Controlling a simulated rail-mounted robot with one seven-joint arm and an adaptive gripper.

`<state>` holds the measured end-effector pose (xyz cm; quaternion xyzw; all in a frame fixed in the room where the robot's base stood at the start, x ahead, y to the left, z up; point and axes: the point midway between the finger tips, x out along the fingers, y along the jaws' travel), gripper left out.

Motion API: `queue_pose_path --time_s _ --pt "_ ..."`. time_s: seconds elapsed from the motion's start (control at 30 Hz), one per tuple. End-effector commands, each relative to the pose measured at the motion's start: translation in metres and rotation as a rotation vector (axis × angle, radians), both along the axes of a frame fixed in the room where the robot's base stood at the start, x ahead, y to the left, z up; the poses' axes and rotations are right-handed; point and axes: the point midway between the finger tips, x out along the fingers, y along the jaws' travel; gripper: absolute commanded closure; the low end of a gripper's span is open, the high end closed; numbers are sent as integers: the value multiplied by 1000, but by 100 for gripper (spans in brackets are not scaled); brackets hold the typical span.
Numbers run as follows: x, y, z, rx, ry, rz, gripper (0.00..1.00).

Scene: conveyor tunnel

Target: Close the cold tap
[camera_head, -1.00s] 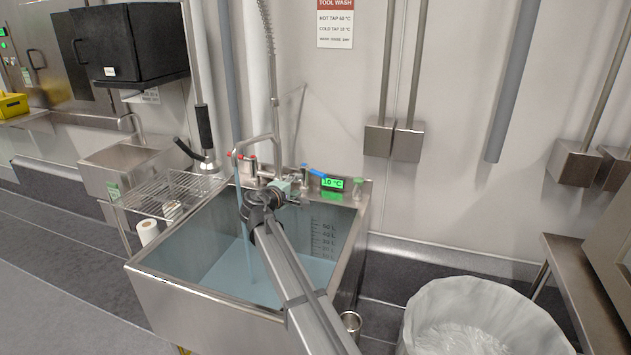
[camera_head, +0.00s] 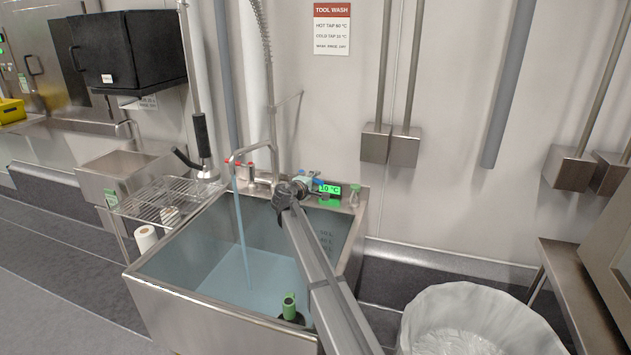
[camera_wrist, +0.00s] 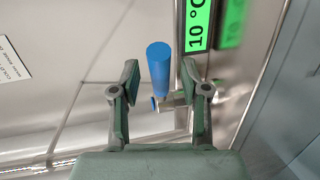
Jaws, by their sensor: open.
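The cold tap has a blue lever handle (camera_wrist: 159,66). In the wrist view it stands between my gripper's two fingers (camera_wrist: 160,88), with a gap on each side. My gripper is open and no contact shows. In the head view, my gripper (camera_head: 308,183) is at the back rim of the sink (camera_head: 190,309), partly covering the blue handle (camera_head: 319,182). A stream of water (camera_head: 241,230) runs from the spout into the basin, which holds water. A green display (camera_wrist: 196,22) beside the handle reads 10 °C.
A red-marked tap (camera_head: 239,167) is left of the cold tap, near the spout pipe. A wire rack (camera_head: 160,199) is at the sink's left. A green-and-black object (camera_head: 289,305) is near the sink's front. A lined bin (camera_head: 480,320) stands right.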

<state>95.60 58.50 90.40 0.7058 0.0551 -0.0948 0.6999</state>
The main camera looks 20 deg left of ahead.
Motion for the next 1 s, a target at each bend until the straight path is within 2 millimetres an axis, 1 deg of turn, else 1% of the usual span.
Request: queue_pose_path --time_s 0.03,0.13,0.47,0.5,0.6,0.87,1.0 --pt "5 1 -1 0 0 0 55" --pt "10 0 -2 0 0 0 55" --pt "11 -1 -3 0 0 0 55" --pt "11 -1 -3 0 0 0 69" --pt "11 -1 -3 0 0 0 100" --pt "10 1 -3 -1 0 6 100" --pt "4 13 -2 0 0 41 100"
